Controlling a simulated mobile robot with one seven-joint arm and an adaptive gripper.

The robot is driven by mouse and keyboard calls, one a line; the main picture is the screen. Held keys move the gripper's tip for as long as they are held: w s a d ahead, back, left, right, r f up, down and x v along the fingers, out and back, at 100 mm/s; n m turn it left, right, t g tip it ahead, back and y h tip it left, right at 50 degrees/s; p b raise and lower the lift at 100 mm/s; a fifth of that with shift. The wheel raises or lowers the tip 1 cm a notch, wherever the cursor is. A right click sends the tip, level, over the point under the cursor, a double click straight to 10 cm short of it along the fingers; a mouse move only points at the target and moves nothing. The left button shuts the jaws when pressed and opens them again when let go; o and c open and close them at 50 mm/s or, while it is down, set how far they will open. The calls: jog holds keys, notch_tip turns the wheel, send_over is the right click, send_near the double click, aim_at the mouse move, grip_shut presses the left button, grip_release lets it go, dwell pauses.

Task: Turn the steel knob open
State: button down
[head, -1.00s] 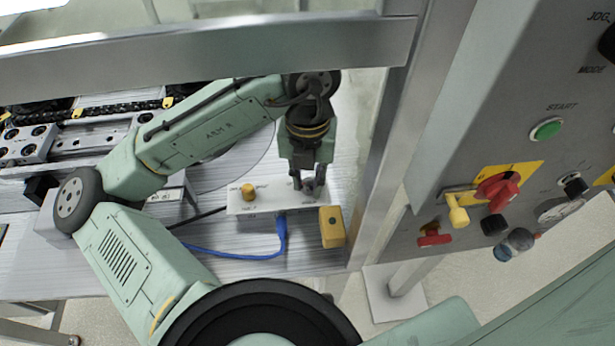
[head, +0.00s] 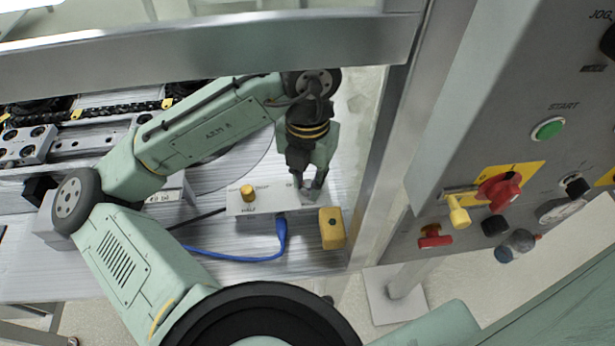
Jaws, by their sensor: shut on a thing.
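A small pale panel box (head: 268,208) stands on the table inside the machine frame. A brass-coloured knob (head: 247,192) is on its left part. My gripper (head: 309,188) points down at the right end of this box and is shut on the steel knob there. The dark fingers hide most of the steel knob, so its angle cannot be told.
A blue cable (head: 240,257) runs from the box's front to the left. A yellow block (head: 332,228) stands close by at the right. A metal post (head: 385,150) and a top beam (head: 210,45) bound the opening. A control panel (head: 480,150) with several switches is at the right.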

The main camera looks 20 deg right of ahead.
aim_at(308, 182)
jog(key=c, duration=1.4)
grip_release()
jog(key=shift+c, duration=0.2)
jog(key=shift+r, duration=0.1)
notch_tip(308, 182, up, 12)
